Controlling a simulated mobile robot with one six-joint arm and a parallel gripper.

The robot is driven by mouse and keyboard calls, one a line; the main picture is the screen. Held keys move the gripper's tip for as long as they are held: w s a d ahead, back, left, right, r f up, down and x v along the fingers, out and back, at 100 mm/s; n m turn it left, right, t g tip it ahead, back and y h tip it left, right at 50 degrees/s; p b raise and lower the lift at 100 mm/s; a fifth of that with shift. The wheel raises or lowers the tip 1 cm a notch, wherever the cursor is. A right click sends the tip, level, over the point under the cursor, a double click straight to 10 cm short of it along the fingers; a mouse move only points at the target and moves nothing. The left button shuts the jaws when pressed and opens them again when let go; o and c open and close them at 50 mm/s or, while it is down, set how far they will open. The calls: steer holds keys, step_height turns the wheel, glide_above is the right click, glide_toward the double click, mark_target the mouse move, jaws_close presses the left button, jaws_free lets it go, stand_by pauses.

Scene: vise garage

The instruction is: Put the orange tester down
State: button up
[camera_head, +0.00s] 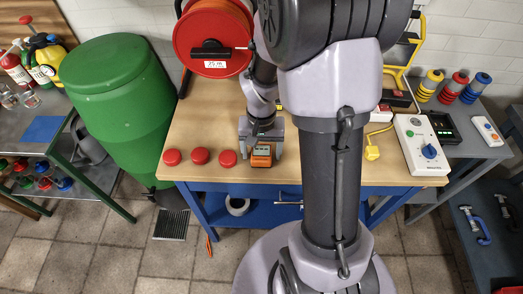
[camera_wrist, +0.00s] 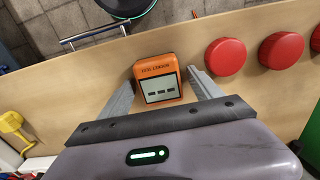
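The orange tester (camera_head: 261,160) is a small block with a grey display, near the front edge of the wooden bench top (camera_head: 220,120). In the wrist view the tester (camera_wrist: 157,68) shows its display facing me, between the fingertips. My gripper (camera_head: 261,154) reaches down over it, one finger on each side. In the wrist view my gripper (camera_wrist: 161,76) has its fingers spread, with a narrow gap at the tester's right side; the left gap is very small. The tester appears to rest on the bench; its underside is hidden.
Several red round caps, one of them close by (camera_head: 228,158), stand in a row left of the tester. A red cable reel (camera_head: 213,35) stands behind. A yellow plug (camera_head: 372,153) and a white box with a blue knob (camera_head: 420,145) are to the right. The bench edge is close in front.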

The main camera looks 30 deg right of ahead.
mark_target(262, 151)
step_height(262, 151, up, 12)
steer(key=p, duration=0.6)
steer(key=s+a+r+n+t+y, duration=0.2)
steer(key=s+a+r+t, duration=0.3)
steer(key=s+a+r, duration=0.6)
steer(key=a+r, duration=0.3)
steer(key=r, duration=0.1)
steer(key=shift+s+a+r+t, duration=0.3)
steer(key=shift+a+t, duration=0.1)
steer(key=shift+f+b, duration=0.9)
steer(key=shift+b, duration=0.05)
